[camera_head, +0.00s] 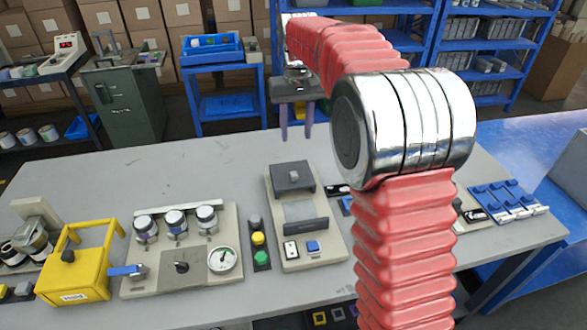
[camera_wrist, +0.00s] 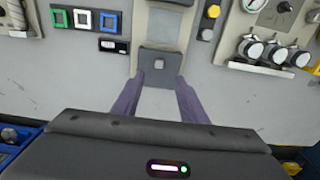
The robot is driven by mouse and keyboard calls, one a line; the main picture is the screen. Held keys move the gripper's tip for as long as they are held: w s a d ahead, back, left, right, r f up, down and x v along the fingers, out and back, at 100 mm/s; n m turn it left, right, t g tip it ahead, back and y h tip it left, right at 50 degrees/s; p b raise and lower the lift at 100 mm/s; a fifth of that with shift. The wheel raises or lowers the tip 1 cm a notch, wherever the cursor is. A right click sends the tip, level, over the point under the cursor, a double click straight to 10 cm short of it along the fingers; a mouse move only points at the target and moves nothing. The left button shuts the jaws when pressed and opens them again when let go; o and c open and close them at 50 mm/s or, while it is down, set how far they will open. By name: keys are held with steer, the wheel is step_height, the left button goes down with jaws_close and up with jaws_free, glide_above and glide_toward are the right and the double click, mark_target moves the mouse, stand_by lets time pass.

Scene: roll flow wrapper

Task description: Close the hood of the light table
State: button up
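What looks like the light table (camera_head: 331,253) is a pale grey unit in the middle of the bench. A dark grey block with a pale knob, seemingly its hood (camera_head: 280,178), sits at its far end. A light panel (camera_head: 299,211) is uncovered in front of it, followed by a dark bar. In the wrist view the hood (camera_wrist: 174,65) shows just past my fingertips, its knob between their lines. My gripper (camera_head: 297,136) is over the far side of the bench, behind the hood. Its two purple fingers are apart and empty in the wrist view (camera_wrist: 160,80). Contact cannot be told.
A yellow, green and grey button strip (camera_head: 260,240) and a gauge panel (camera_head: 139,285) stand left of the unit. A yellow frame (camera_head: 75,270) is farther left. Blue switches (camera_head: 497,196) lie right. My arm hides part of the bench to the right. The bench behind is clear.

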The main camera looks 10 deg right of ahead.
mark_target(294, 173)
steer(key=shift+g, duration=0.3)
steer(key=w+f, duration=0.2)
steer(key=w, duration=0.1)
steer(key=shift+f, duration=0.4)
step_height(294, 173, down, 14)
steer(key=shift+r, duration=0.1)
steer(key=shift+c, duration=0.3)
jaws_close()
stand_by(0.4)
